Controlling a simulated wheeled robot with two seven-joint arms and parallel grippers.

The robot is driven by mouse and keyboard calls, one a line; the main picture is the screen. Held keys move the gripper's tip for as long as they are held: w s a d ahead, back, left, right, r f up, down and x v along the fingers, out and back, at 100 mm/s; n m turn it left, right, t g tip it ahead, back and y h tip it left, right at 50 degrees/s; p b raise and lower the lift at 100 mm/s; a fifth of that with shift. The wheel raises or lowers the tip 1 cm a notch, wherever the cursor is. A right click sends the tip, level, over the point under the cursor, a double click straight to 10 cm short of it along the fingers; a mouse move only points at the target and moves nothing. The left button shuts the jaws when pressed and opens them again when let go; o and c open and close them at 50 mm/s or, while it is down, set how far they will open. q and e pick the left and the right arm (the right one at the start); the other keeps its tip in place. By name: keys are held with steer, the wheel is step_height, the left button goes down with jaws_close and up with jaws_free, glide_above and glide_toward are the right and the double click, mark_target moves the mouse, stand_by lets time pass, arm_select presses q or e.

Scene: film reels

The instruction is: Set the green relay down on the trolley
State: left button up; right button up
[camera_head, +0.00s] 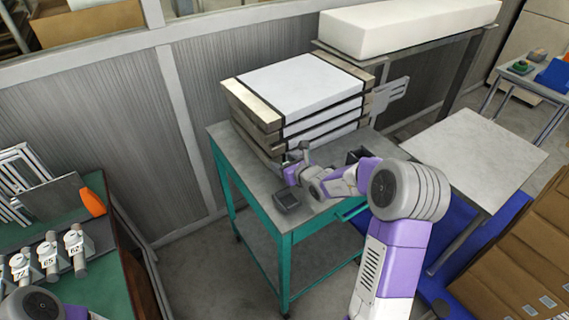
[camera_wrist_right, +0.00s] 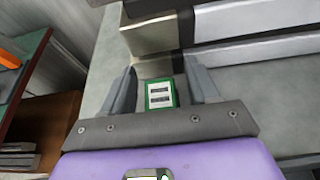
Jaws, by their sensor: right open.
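The green relay (camera_wrist_right: 160,95), a small green block with a pale face, shows in the right wrist view between the fingers of my right gripper (camera_wrist_right: 161,88). The fingers are open, with a gap on both sides of the relay. It appears to rest on the grey top of the trolley, close to the stack. In the head view the trolley (camera_head: 262,218) has a teal frame, and my right gripper (camera_head: 291,168) is low over its top, in front of the stack. I cannot make out the relay there. My left gripper is out of view; only part of that arm shows at lower left.
A stack of white slabs with dark bands (camera_head: 300,82) fills the trolley's back. A small dark box (camera_head: 287,201) sits near its front left edge. A pale table (camera_head: 475,155) stands to the right. A green bench (camera_head: 95,190) with numbered fittings is at left.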

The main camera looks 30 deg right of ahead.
steer(key=shift+r, duration=0.2)
steer(key=p+v, duration=0.2)
steer(key=v, duration=1)
steer(key=shift+f, duration=0.15)
